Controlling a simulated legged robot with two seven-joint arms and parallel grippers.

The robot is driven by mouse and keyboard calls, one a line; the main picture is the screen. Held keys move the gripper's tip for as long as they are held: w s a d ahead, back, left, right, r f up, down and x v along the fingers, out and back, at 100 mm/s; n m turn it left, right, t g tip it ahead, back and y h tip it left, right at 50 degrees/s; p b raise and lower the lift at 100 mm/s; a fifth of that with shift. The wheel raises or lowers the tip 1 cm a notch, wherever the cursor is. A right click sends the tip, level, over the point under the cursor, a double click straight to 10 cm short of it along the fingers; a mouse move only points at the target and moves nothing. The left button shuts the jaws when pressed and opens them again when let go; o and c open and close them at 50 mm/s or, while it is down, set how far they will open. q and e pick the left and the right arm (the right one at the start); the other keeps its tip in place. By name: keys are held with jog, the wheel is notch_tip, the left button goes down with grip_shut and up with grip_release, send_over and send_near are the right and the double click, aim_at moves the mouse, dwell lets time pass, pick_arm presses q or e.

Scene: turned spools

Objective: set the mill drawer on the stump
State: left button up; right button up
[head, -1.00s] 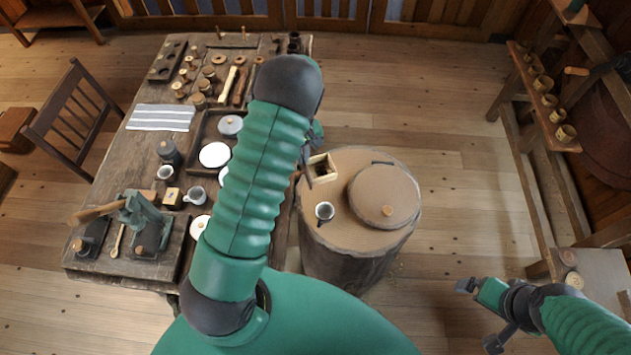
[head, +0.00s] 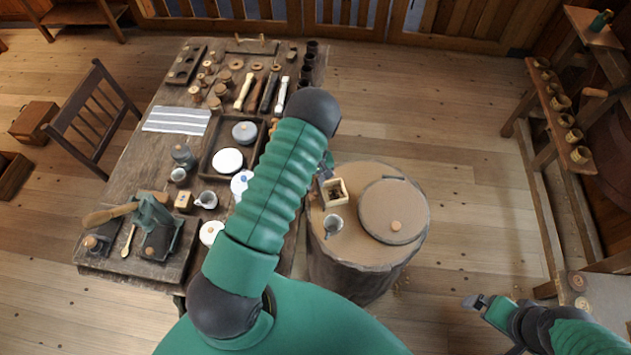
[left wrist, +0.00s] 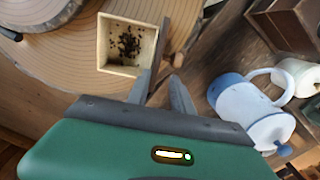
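The mill drawer (head: 335,193), a small pale wooden box with dark grounds inside, stands upright on the stump (head: 346,250), behind the grey mug. In the left wrist view the drawer (left wrist: 127,46) shows open side up, on the ringed top of the stump (left wrist: 55,70), with its knob (left wrist: 178,60) facing right. My left gripper (left wrist: 163,82) has its two fingers apart by the drawer's front, close to the knob. In the head view the left gripper (head: 324,172) is partly hidden by my arm. My right gripper (head: 474,302) is away at the lower right, its fingers too small to read.
A round lid (head: 392,205) and a grey mug (head: 333,226) share the stump top. The green mill (head: 157,222) stands on the crowded workbench (head: 135,165) at left. A blue-white enamel pot (left wrist: 245,110) is right of my left gripper. Open floor lies right of the stump.

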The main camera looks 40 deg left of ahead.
pick_arm(q)
notch_tip(320, 180, up, 13)
jog(key=d+b, duration=0.1)
jog(key=b, duration=0.1)
jog(key=s+d+r+m+t, duration=0.2)
jog(key=s+d+r+m, duration=0.35)
jog(key=s+d, duration=0.2)
jog(key=s+d+r+m+t, duration=0.1)
jog(key=s+d+r+m, duration=0.3)
jog(key=s+d+m, duration=0.4)
notch_tip(320, 180, down, 9)
jog(key=w+d+n+b, duration=0.1)
jog(key=w+n+b, duration=0.1)
jog(key=b, duration=0.6)
jog(key=shift+n+b, duration=0.3)
jog(key=shift+n, duration=0.05)
pick_arm(e)
jog(key=s+x, duration=0.2)
jog(key=x, duration=0.8)
jog(key=shift+s+f, duration=0.15)
jog(key=shift+f, duration=0.35)
pick_arm(q)
jog(key=shift+a+f, duration=0.1)
jog(key=shift+a, duration=0.05)
pick_arm(e)
jog(key=shift+a, duration=0.25)
